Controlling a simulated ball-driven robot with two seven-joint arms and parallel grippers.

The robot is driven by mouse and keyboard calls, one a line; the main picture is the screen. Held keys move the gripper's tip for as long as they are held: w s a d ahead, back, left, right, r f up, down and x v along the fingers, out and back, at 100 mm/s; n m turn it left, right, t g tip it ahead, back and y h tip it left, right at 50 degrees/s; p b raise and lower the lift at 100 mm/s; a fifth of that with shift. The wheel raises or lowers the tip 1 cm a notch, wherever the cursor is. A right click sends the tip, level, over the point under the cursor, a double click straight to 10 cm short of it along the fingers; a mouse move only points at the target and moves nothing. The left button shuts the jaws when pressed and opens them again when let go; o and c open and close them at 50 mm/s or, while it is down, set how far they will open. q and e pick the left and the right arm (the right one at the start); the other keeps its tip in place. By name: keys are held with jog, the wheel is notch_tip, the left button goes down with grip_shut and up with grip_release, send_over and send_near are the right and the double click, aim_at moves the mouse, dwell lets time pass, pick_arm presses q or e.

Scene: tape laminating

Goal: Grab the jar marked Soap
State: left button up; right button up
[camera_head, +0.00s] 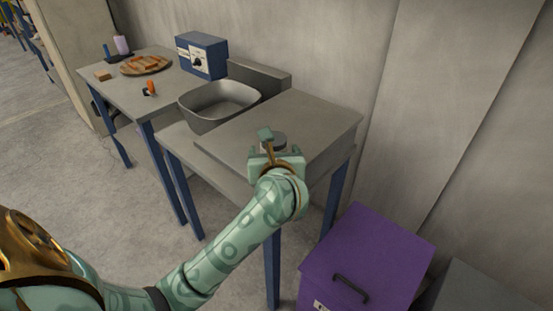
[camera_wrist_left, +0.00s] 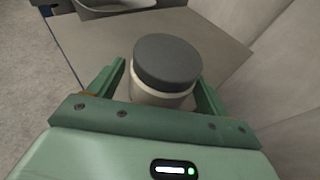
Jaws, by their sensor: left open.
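A jar with a dark grey lid (camera_wrist_left: 168,60) and a pale body (camera_wrist_left: 158,94) stands upright on the grey table in the left wrist view. No label shows on the side I see. My left gripper (camera_wrist_left: 158,80) is open, with one finger on each side of the jar; I cannot tell whether they touch it. My right gripper is not in view.
The grey table (camera_head: 318,112) has a metal basin (camera_head: 222,98) on its left. A further table holds a blue box (camera_head: 202,55), a plate of orange-brown pieces (camera_head: 146,65) and a small orange item (camera_head: 150,88). A purple bin (camera_head: 375,250) stands at the lower right, near the wall.

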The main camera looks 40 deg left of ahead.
pick_arm(q)
jog(key=shift+r, duration=0.1)
jog(key=c, duration=1.2)
